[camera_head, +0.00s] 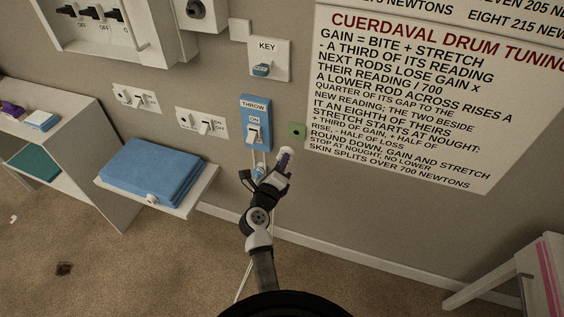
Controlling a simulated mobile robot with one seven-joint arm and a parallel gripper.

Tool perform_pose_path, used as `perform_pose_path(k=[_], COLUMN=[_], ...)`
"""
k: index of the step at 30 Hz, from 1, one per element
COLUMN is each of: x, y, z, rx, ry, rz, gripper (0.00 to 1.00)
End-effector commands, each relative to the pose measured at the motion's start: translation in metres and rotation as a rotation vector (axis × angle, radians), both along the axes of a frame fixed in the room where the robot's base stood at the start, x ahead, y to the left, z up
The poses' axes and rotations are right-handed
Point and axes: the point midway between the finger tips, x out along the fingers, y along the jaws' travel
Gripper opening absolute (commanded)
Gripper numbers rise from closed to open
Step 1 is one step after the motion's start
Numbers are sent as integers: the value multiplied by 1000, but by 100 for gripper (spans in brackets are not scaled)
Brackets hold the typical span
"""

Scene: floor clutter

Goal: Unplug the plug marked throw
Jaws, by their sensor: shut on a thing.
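A blue switch box marked THROW (255,107) is on the wall, with a white switch marked ON below the word. Short pale cords run down from it to a small blue plug (260,171). My gripper (264,175) is just below the box, with the blue plug between its dark fingers, and it appears shut on it. Any mark on the plug is too small to read. A purple piece with a white end (285,157) shows at the gripper's right side; I cannot tell whether it is a separate thing. The fingertips' contact is partly hidden.
A KEY plate (269,49) is above the box, and ON/OFF switch plates (202,123) are to its left. A pale cord hangs near my arm.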

Motion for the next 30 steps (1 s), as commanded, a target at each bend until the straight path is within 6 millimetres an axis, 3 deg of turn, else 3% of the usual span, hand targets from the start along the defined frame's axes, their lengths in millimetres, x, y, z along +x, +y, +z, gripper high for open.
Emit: perform_pose_path(k=[4, 21, 30], x=[1, 49, 55], y=[-1, -16, -18], z=[2, 1, 0], rx=[0, -1, -2], ry=[-1, -1, -1], rz=[0, 0, 1], gripper=[0, 0, 0])
